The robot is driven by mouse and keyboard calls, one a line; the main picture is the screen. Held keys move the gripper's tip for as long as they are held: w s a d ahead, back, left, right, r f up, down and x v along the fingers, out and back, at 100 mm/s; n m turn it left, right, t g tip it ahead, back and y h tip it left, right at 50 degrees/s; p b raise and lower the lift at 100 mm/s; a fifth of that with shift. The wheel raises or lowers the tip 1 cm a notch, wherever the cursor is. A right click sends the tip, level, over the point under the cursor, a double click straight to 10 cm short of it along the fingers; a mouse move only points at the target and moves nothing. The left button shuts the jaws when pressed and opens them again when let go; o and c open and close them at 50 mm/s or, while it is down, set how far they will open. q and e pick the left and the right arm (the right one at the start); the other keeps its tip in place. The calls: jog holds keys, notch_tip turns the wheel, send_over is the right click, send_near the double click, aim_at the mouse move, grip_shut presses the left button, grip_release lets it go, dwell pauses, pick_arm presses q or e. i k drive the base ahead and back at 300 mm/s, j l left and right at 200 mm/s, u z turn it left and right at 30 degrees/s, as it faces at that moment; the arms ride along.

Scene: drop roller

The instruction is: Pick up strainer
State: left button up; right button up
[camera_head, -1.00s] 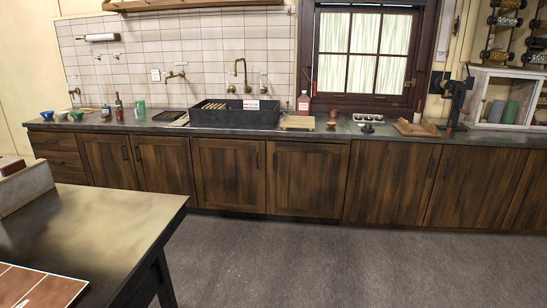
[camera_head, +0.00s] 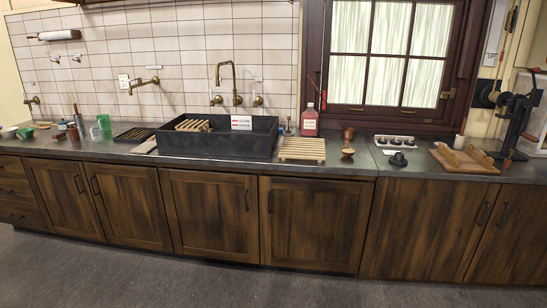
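I cannot make out a strainer with certainty; the small items on the counter are too small to tell. A small round brown object (camera_head: 348,153) stands on the counter right of the slatted wooden rack (camera_head: 302,149). A copper-coloured cup (camera_head: 348,134) stands behind it. A small black object (camera_head: 398,159) lies further right, in front of a metal tray with several dark round items (camera_head: 395,142). Neither of my grippers is in view.
A long counter (camera_head: 345,170) over wooden cabinets crosses the view. A dark sink (camera_head: 190,143) stands on it. A red bottle (camera_head: 309,121), a wooden tray (camera_head: 464,159) and a black lever device (camera_head: 518,120) stand to its right. The grey floor (camera_head: 200,281) ahead is clear.

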aim_at(348, 152)
jog(key=i+z, duration=0.1)
jog(key=i, duration=0.4)
jog(key=i+j+z, duration=0.15)
jog(key=i, duration=0.3)
jog(key=i+j+z, duration=0.1)
jog(key=i, duration=0.4)
jog(key=i+j+u, duration=0.3)
jog(key=j, duration=0.2)
jog(key=i+j+u, duration=0.35)
jog(key=j, duration=0.35)
jog(key=i+j, duration=0.1)
jog(key=j, duration=0.25)
jog(key=u, duration=0.05)
